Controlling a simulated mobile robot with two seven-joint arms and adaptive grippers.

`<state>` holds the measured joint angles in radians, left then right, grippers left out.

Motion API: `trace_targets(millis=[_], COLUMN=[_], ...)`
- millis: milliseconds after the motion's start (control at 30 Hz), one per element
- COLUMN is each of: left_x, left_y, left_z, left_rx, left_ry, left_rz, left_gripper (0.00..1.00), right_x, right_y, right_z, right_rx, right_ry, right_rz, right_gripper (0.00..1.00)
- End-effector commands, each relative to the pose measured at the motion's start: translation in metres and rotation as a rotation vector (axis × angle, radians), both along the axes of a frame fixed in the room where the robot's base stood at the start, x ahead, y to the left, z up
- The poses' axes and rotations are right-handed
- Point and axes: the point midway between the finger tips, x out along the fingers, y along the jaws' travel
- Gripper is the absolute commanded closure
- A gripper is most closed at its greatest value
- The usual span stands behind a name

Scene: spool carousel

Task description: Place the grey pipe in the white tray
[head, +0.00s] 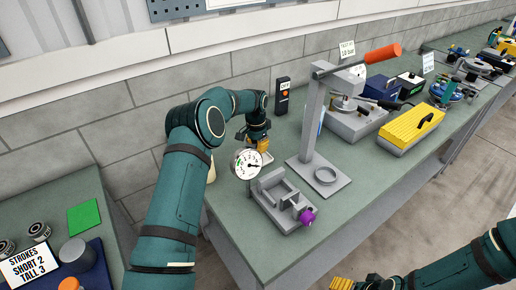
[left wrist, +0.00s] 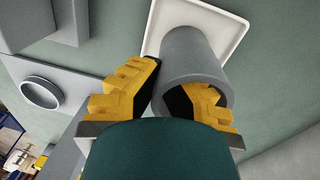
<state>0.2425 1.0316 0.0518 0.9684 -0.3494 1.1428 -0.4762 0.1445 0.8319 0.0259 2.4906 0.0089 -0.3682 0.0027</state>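In the left wrist view the grey pipe (left wrist: 188,52) has its open end toward the camera. Its far end lies over the white tray (left wrist: 228,22); whether it touches the tray floor cannot be told. My left gripper (left wrist: 163,78) has one yellow finger outside the pipe wall and the other inside the opening, closed on the wall. In the head view my left gripper (head: 258,148) is behind the gauge, where pipe and tray are mostly hidden. My right gripper (head: 355,284) is at the bottom edge, cut off, its opening unclear.
A round gauge (head: 247,164) and a grey fixture (head: 280,200) with a purple knob stand in front of my left gripper. A press (head: 312,120) with an orange handle stands to the right. A yellow-topped box (head: 410,130) is further right.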

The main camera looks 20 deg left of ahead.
Motion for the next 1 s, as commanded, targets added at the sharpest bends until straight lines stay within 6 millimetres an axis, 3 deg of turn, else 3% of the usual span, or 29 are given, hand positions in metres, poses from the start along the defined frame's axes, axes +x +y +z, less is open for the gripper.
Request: trace_targets(millis=[200, 267, 300, 333, 733, 1000], left_x=[0.0, 0.0, 0.0, 0.0, 0.001, 0.003], left_y=[0.0, 0.0, 0.0, 0.0, 0.001, 0.004], left_z=[-0.002, -0.002, -0.002, -0.002, 0.007, 0.056], left_rx=[0.0, 0.0, 0.0, 0.0, 0.001, 0.0], left_ry=[0.0, 0.0, 0.0, 0.0, -0.003, -0.004], left_rz=[0.0, 0.0, 0.0, 0.0, 0.0, 0.001], left_gripper=[1.0, 0.82, 0.68, 0.66, 0.66, 0.66], right_x=[0.0, 0.0, 0.0, 0.0, 0.0, 0.0], right_y=[0.0, 0.0, 0.0, 0.0, 0.0, 0.0], right_z=[-0.002, -0.002, -0.002, -0.002, 0.0, -0.001], right_rx=[0.0, 0.0, 0.0, 0.0, 0.0, 0.0], right_ry=[0.0, 0.0, 0.0, 0.0, 0.0, 0.0], right_rz=[0.0, 0.0, 0.0, 0.0, 0.0, 0.0], right_gripper=[0.25, 0.25, 0.25, 0.25, 0.25, 0.25])
